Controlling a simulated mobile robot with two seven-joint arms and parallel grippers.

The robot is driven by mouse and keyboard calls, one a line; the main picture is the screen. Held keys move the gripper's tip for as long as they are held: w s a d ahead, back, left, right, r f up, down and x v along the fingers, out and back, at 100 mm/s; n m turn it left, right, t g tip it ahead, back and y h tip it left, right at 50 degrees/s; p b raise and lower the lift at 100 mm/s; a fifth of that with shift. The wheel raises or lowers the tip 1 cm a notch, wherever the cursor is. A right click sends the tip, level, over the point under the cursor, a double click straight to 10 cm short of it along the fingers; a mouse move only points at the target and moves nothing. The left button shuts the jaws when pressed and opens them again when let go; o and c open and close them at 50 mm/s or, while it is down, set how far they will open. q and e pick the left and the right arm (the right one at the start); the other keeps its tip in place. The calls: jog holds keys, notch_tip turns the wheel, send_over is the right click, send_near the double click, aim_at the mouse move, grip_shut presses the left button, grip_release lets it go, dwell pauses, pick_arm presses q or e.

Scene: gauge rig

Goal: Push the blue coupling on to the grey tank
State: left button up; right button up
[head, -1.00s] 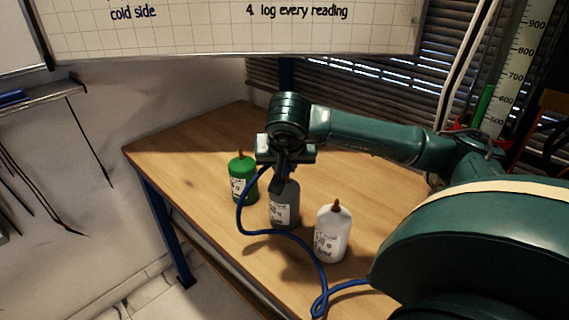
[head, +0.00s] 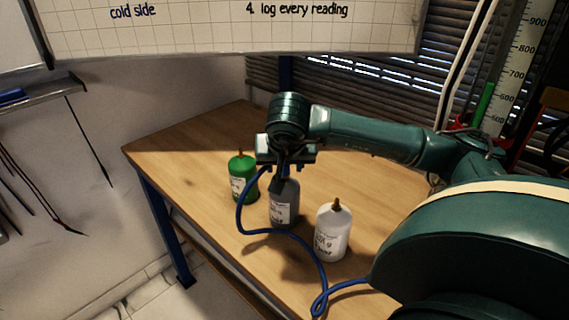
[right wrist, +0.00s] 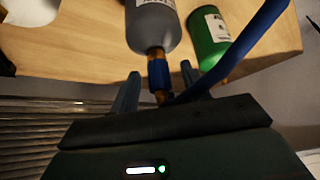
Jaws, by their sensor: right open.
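The grey tank (head: 285,208) stands upright on the table between two other tanks. It also shows in the right wrist view (right wrist: 153,25), with a brass stem (right wrist: 155,52) at its neck. The blue coupling (right wrist: 158,77) sits in line with that stem and appears to be around its end, with some brass showing between coupling and tank. My right gripper (right wrist: 160,70) is open, with one finger on each side of the coupling and gaps visible. In the head view my right gripper (head: 284,178) is over the grey tank and hides the coupling. My left gripper is out of view.
A green tank (head: 242,180) stands left of the grey one and a white tank (head: 331,235) stands to the right. A blue hose (head: 300,243) loops from my right gripper across the table front. The table (head: 190,150) is clear at the back left.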

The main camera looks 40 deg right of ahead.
jog(key=shift+o, duration=1.4)
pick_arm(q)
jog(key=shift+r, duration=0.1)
pick_arm(e)
jog(key=shift+a+r, duration=0.15)
jog(key=shift+r, duration=0.05)
pick_arm(q)
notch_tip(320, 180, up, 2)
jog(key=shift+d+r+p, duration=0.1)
jog(key=shift+p, duration=1.05)
pick_arm(e)
jog(key=v, duration=1.2)
jog(key=shift+s+r, duration=0.2)
jog(key=shift+r, duration=0.1)
jog(key=shift+r, duration=0.1)
